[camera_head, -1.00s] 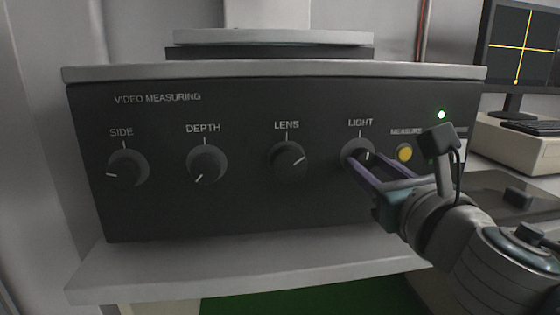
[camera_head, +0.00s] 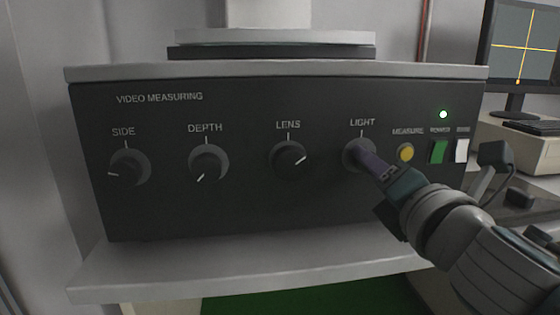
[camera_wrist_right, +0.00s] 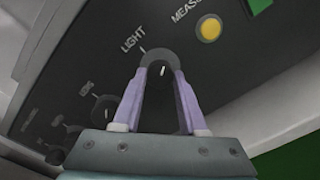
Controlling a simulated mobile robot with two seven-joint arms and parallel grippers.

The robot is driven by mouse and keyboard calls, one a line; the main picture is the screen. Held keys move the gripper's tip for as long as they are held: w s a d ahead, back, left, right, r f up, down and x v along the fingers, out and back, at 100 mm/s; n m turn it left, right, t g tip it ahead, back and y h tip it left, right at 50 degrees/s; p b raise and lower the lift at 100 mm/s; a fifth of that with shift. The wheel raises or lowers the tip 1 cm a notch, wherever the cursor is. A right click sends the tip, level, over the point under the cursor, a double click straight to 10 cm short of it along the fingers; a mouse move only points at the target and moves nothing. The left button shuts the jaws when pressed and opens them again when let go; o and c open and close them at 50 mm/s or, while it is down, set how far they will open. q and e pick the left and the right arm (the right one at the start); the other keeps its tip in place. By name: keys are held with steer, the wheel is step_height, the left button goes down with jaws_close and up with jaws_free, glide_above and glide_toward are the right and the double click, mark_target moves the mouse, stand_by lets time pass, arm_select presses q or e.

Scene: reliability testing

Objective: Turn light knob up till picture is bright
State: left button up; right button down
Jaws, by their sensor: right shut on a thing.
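The dark round LIGHT knob (camera_head: 353,149) is on the front of the black VIDEO MEASURING panel, under its label. My right gripper (camera_head: 368,160) reaches it from the lower right and partly covers it in the head view. In the right wrist view the two purple fingers (camera_wrist_right: 161,76) are shut on the sides of the knob (camera_wrist_right: 160,62), and its white pointer mark shows between them. The monitor (camera_head: 526,40) at the upper right shows a grey picture with yellow crossed lines. My left gripper is not in view.
The SIDE knob (camera_head: 129,167), DEPTH knob (camera_head: 208,163) and LENS knob (camera_head: 289,158) are left of LIGHT. Close on the right are the yellow MEASURE button (camera_head: 405,153), a green switch (camera_head: 438,152) and a white switch (camera_head: 461,151). A pale ledge (camera_head: 240,268) lies below.

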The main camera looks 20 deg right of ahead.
steer(key=shift+m+p, duration=3.15)
steer(key=shift+m, duration=8.75)
steer(key=shift+c, duration=2.2)
jaws_free()
